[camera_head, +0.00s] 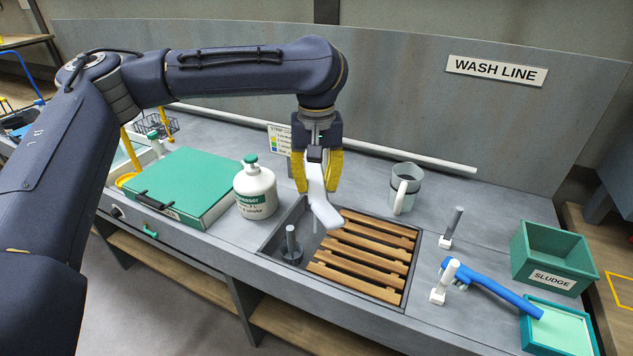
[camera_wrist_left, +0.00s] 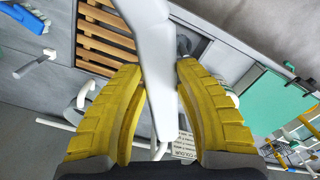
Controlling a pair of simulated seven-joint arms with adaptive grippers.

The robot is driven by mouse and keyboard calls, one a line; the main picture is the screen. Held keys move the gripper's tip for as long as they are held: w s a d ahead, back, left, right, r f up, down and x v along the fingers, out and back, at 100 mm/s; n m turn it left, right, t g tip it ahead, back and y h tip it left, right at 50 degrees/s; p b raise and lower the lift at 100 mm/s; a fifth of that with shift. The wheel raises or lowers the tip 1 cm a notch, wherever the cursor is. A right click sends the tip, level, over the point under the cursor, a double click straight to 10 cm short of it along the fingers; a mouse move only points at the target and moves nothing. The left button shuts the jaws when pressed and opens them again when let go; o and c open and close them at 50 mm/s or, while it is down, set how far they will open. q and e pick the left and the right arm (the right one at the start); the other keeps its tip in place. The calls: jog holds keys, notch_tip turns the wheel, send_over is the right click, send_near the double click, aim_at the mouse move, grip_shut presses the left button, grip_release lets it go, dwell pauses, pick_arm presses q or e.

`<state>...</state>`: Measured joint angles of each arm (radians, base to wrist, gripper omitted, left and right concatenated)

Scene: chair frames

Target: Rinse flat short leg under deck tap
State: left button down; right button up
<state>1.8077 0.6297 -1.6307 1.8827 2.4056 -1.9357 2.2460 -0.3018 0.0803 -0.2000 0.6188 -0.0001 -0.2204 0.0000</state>
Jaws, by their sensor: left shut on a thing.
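My left gripper (camera_head: 318,190) has yellow fingers and is shut on a white, flat piece, the short leg (camera_head: 325,213). It holds the leg above the sunken basin (camera_head: 270,246), near the left end of the wooden slats. In the left wrist view the leg (camera_wrist_left: 158,60) runs between the yellow fingers (camera_wrist_left: 161,75) and out past the top edge. A grey upright post with a dark round base (camera_head: 290,245) stands in the basin below and left of the leg; I cannot tell whether it is the tap. My right gripper is not in view.
Wooden slats (camera_head: 365,255) cover the basin's right part. A white bottle (camera_head: 256,192) and green case (camera_head: 180,185) stand left; a grey mug (camera_head: 404,188) stands behind. Right are small posts (camera_head: 452,228), a blue brush (camera_head: 490,285) and a green sludge bin (camera_head: 553,255).

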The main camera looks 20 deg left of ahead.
pick_arm(q)
jog(key=shift+f, duration=8.5)
jog(key=w+a, duration=0.3)
jog(key=w, duration=0.5)
jog(key=shift+w+a, duration=0.15)
jog(key=shift+a, duration=0.05)
jog(key=s+d, duration=0.3)
jog(key=s, duration=0.5)
jog(key=shift+s+d, duration=0.15)
